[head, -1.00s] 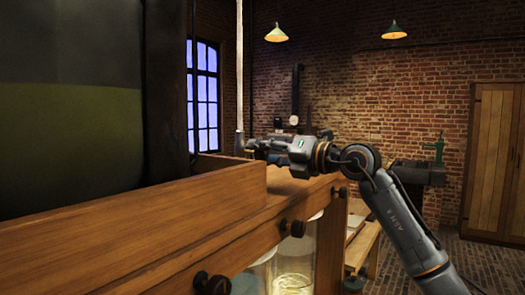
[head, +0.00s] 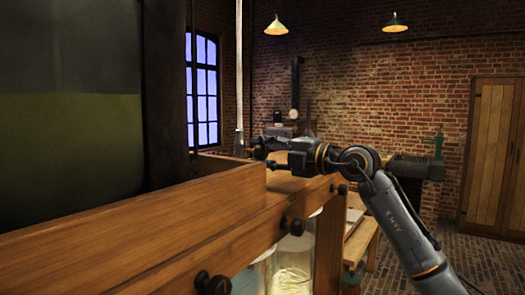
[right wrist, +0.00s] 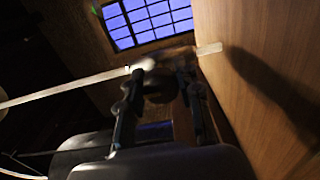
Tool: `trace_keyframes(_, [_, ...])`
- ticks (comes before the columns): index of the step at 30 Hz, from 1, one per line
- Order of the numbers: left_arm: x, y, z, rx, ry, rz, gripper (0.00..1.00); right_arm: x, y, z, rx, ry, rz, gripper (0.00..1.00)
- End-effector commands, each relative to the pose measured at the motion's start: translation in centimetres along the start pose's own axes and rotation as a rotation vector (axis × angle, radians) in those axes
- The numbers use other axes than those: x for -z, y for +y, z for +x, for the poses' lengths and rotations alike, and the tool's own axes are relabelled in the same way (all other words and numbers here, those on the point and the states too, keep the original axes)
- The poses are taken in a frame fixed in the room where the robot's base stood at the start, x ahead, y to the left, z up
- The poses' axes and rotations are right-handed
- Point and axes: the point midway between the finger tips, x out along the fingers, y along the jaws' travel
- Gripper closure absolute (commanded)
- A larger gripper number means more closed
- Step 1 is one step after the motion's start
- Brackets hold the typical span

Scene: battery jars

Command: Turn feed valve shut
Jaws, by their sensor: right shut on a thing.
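A thin pale vertical pipe (head: 239,80) comes down behind the wooden frame and also crosses the right wrist view (right wrist: 70,88). My right gripper (head: 260,152) is at the lower end of this pipe, above the wooden top. In the right wrist view my right gripper (right wrist: 160,75) has its two fingers on either side of a dark rounded part (right wrist: 158,88) by the pipe, which looks like the feed valve's handle. It is shut on that part. The dim light and the fingers hide most of the valve. My left gripper is not in view.
A large dark vessel with greenish liquid (head: 70,140) stands at left behind a wooden rail (head: 150,220). Glass jars (head: 292,270) stand below, under dark knobs (head: 292,225). A bench (head: 362,240) and brick wall lie beyond.

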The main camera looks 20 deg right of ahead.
Motion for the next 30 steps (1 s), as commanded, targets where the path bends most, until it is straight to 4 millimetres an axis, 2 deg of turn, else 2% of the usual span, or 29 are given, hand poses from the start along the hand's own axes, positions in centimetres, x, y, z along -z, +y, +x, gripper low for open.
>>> trace_keyframes(18, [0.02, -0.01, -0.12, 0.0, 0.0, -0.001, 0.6, -0.05, 0.05, -0.02, -0.002, -0.001, 0.042, 0.97])
trace_keyframes(19, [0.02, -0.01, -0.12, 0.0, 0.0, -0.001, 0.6, -0.05, 0.05, -0.02, -0.002, -0.001, 0.042, 0.62])
trace_keyframes(21, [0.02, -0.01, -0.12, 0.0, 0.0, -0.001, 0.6, -0.04, 0.05, -0.02, -0.002, -0.001, 0.042, 0.47])
trace_keyframes(22, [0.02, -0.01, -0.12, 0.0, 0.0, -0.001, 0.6, -0.04, 0.04, -0.02, -0.002, -0.001, 0.042, 0.43])
trace_keyframes(30, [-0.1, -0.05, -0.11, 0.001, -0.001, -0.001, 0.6, -0.02, 0.01, -0.03, -0.001, 0.0, 0.041, 0.43])
